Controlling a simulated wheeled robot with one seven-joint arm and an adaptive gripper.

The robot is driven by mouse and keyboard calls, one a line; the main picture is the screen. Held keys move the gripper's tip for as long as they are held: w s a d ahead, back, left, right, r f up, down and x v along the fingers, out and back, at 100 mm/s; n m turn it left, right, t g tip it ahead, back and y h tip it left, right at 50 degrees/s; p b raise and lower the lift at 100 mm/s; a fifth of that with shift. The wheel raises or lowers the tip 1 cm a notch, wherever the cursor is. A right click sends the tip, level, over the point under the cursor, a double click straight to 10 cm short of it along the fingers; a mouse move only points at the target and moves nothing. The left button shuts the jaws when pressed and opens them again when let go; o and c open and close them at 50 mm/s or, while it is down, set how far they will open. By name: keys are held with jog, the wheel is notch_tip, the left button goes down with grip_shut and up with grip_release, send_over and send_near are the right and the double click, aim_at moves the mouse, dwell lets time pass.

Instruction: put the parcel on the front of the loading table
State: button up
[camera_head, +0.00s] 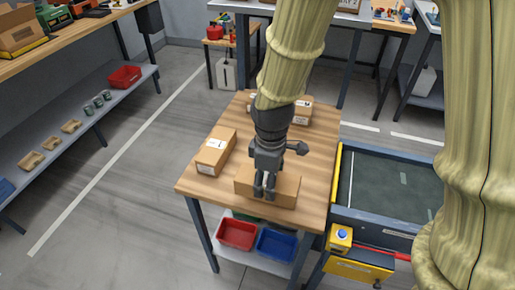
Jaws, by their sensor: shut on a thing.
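My gripper (265,187) points down over the front of the wooden-topped loading table (207,186). It is shut on a brown cardboard parcel (285,188), which lies along the table's front part. I cannot tell whether the parcel touches the tabletop or is held just above it. A second cardboard box (216,151) with a white label lies on the table's left side. Another labelled box (302,111) is at the back, partly hidden behind my arm.
A red bin (238,234) and a blue bin (276,244) sit on the table's lower shelf. A dark-topped unit with yellow edges (385,188) stands close on the right. A shelved workbench (62,150) runs along the left, with open floor between.

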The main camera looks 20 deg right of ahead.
jog(key=w+d, duration=0.1)
jog(key=w, duration=0.3)
jog(key=w+d+p, duration=0.1)
jog(key=w, duration=0.4)
jog(key=w+d+f+p, duration=0.1)
jog(key=w, duration=0.4)
jog(key=shift+w+f, duration=0.2)
jog(key=shift+w, duration=0.2)
jog(key=shift+s+f+p, duration=0.25)
jog(key=shift+f+p, duration=0.1)
jog(key=shift+f, duration=0.1)
jog(key=shift+w+f, duration=0.1)
jog(key=shift+f, duration=1.05)
jog(key=shift+f, duration=0.15)
jog(key=o, duration=1.2)
jog(key=shift+o, duration=0.2)
